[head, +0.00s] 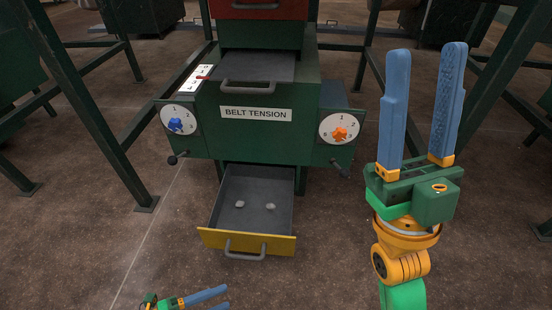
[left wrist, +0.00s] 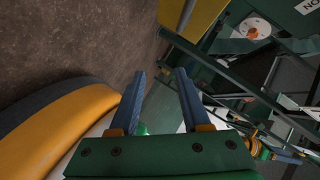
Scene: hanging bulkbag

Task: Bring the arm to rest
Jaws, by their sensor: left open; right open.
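My right gripper (head: 421,105) stands upright at the right of the head view, with its two blue fingers apart and nothing between them. It is in front of and to the right of the green machine. My left gripper (head: 217,299) shows low at the bottom edge of the head view, its blue fingers apart and empty. Most of the left arm is hidden below the head view.
The green BELT TENSION machine (head: 254,140) has a blue-knob dial (head: 181,115) and an orange-knob dial (head: 339,128). Its lower yellow-fronted drawer (head: 216,240) is open, with two small pale lumps inside. Green frame legs (head: 80,105) stand on both sides. The front floor (head: 165,250) is clear.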

